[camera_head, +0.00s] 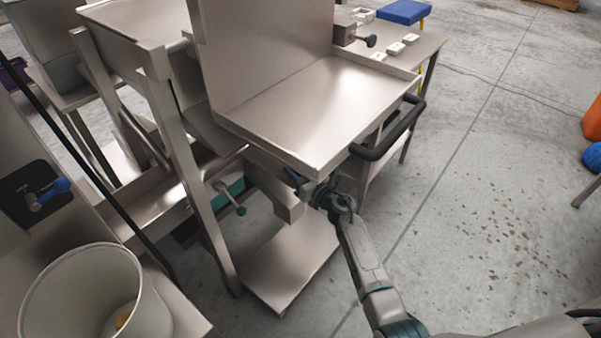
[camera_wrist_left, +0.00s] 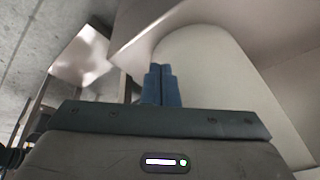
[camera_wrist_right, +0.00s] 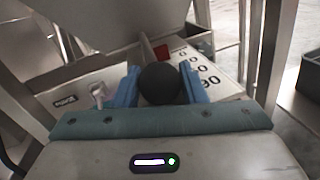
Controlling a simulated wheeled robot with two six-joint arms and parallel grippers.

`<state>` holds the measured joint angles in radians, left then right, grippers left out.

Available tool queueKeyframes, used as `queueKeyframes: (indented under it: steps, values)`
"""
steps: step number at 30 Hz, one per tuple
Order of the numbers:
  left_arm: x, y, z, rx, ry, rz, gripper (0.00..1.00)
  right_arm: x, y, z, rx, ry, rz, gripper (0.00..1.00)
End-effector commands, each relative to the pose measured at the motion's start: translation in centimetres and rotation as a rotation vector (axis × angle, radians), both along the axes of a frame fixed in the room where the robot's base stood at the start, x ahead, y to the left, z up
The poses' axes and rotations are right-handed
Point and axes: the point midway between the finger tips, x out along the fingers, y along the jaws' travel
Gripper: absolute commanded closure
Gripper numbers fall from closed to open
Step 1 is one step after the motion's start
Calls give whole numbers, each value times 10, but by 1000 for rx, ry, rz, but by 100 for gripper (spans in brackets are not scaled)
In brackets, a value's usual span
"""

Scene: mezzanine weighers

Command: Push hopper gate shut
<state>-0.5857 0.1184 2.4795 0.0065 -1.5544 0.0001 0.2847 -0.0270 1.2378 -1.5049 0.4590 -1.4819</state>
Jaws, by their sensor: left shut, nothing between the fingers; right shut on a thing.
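My right gripper (camera_head: 306,186) reaches in under the front edge of a steel hopper tray (camera_head: 310,115); the tray partly hides its fingers in the head view. In the right wrist view its blue fingers (camera_wrist_right: 158,88) are shut on a black round knob (camera_wrist_right: 160,83), one finger on each side. The gate plate itself cannot be made out. My left gripper (camera_wrist_left: 161,85) is shut and empty, before a cream curved surface (camera_wrist_left: 215,75); it is not seen in the head view.
A black bar handle (camera_head: 390,132) sticks out from the tray's right side. Steel legs (camera_head: 190,165) and a low steel platform (camera_head: 290,255) stand around my right gripper. A cream bucket (camera_head: 55,280) is at lower left. The concrete floor (camera_head: 490,180) at right is largely clear.

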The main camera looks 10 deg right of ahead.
Motion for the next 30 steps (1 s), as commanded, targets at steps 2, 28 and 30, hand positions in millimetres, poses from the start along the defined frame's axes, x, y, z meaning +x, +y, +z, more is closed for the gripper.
queueKeyframes:
  steps: [2, 28, 30]
  values:
    - [0, 0, 0, 0, 0, 0, 100, 2, 1, 3, 2, -4, 0, 56]
    - [0, 4, -13, 9, 37, 7, 100, -74, -36, 1, 1, -1, 1, 43]
    - [0, 4, -15, 9, 39, 7, 100, -82, -41, 0, 1, -1, 1, 43]
